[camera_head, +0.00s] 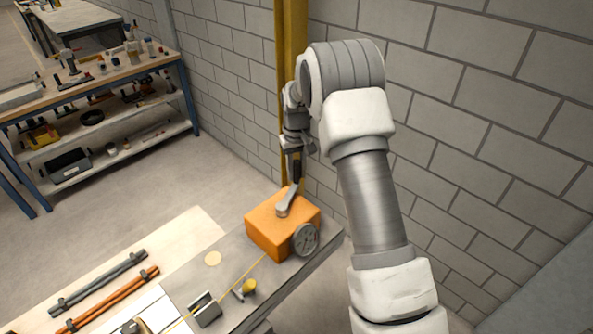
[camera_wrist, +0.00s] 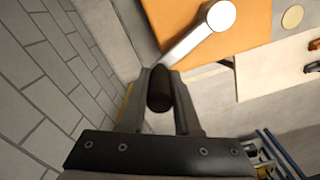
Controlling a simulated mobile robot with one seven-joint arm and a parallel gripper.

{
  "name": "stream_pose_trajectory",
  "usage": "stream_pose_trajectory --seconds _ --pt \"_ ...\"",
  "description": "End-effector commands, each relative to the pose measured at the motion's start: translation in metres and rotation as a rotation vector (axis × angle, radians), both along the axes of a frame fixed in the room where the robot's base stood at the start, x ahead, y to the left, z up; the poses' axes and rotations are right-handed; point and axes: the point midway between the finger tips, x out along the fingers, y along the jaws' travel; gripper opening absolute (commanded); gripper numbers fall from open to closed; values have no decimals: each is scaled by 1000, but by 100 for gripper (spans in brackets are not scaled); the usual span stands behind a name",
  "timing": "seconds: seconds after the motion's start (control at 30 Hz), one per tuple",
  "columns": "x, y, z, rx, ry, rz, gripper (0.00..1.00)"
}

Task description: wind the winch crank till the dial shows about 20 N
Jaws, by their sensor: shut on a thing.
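The winch is an orange box (camera_head: 268,226) on the grey bench top, with a silver crank arm (camera_head: 287,203) on its upper face. The crank arm in the wrist view (camera_wrist: 196,38) runs from a round hub at upper right down to a dark handle (camera_wrist: 159,92). My gripper (camera_wrist: 164,78) is shut on this handle, one finger on each side. In the head view my gripper (camera_head: 296,160) is above the far end of the crank. A grey round, spoked-looking part (camera_head: 305,240) sits on the box's side. I cannot make out any dial reading.
A yellow line (camera_head: 248,271) runs from the box along the grey bench top (camera_head: 225,272), past a small yellow-capped part (camera_head: 245,288). A block wall (camera_head: 480,110) and yellow post (camera_head: 290,60) stand close behind. A shelved workbench (camera_head: 95,100) is at upper left.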

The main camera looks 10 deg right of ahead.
Motion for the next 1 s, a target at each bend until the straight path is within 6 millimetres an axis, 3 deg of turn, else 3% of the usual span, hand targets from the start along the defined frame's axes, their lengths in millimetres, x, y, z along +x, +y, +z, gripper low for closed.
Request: stream_pose_trajectory --seconds 0.83,1.0 --pt "0 0 1 0 -2 -3 0" --pt "-6 -9 -2 -1 -3 -105 0"
